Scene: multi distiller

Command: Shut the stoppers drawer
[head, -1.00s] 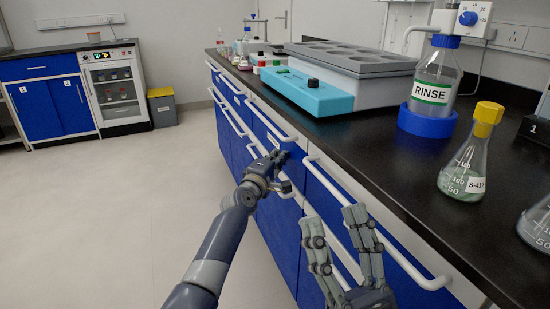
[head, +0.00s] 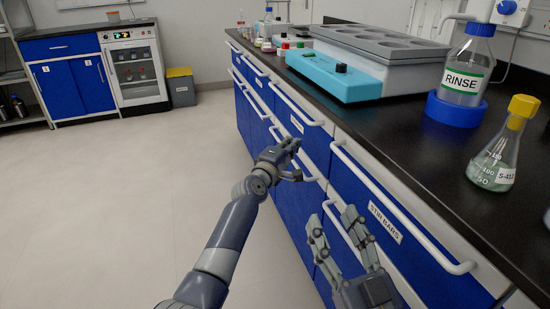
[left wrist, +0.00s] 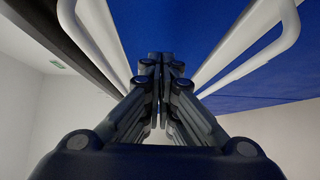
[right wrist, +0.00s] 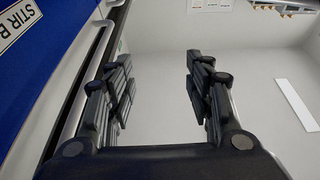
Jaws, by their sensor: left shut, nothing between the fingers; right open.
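A row of blue drawers runs under the black bench top. The near drawer is labelled "STIR BARS" (head: 384,222). The drawer beyond it (head: 316,143) has a small label that is too small to read. I cannot tell which drawer is the stoppers drawer; these fronts look roughly in line. My left gripper (head: 294,146) is shut and empty, in front of the drawer with the unreadable label, below its white handle (head: 298,106). Whether it touches the front is unclear. My right gripper (head: 332,218) is open and empty in front of the near drawers, left of the "STIR BARS" label.
On the bench top stand a turquoise device (head: 333,77), a blue-based RINSE bottle (head: 462,80) and a yellow-capped flask (head: 503,150). White bar handles jut from the fronts. The floor (head: 140,200) to the left is clear.

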